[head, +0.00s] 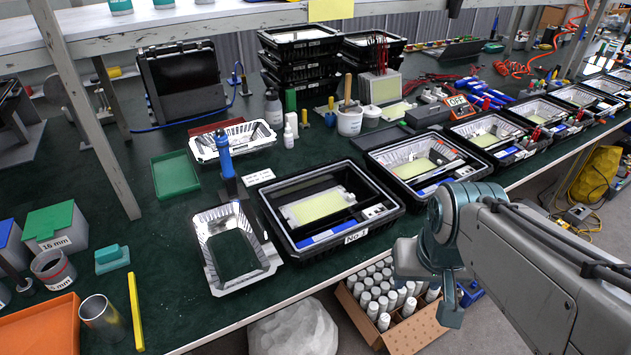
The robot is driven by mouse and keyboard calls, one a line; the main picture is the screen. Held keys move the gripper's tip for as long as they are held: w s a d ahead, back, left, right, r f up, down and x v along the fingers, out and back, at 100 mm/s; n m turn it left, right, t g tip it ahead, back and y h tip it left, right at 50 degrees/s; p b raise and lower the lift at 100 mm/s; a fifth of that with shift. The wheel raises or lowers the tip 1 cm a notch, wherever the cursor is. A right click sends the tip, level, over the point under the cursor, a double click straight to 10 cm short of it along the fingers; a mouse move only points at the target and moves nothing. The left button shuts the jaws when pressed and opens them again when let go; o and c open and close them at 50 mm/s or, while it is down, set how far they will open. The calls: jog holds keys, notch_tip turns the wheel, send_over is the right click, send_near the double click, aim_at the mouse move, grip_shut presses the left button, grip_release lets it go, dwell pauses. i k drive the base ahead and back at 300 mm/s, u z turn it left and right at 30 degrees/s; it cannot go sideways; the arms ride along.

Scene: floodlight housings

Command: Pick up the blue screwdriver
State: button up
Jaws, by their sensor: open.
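An upright tool with a blue handle (224,155) looks like the blue screwdriver. It stands on the green bench top, behind the empty silver housing frame and left of the black No.1 tray (372,226). Its lower end is dark and hard to make out. My gripper (449,310) hangs at the front right, beyond the bench's front edge and above a carton of bottles. It is open, with nothing seen in it, and well apart from the screwdriver. Its fingers are partly hidden by my own arm.
The silver housing frame (272,262) lies in front of the screwdriver. A green tray (175,175) is left of it, and another silver housing (232,141) is behind. A row of black trays runs to the right. A shelf post (98,125) stands at the left.

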aim_at(222, 143)
jog(key=k, duration=1.3)
jog(key=u, duration=0.55)
jog(key=i, duration=0.65)
jog(key=u, duration=0.6)
jog(key=i, duration=0.7)
jog(key=z, duration=0.1)
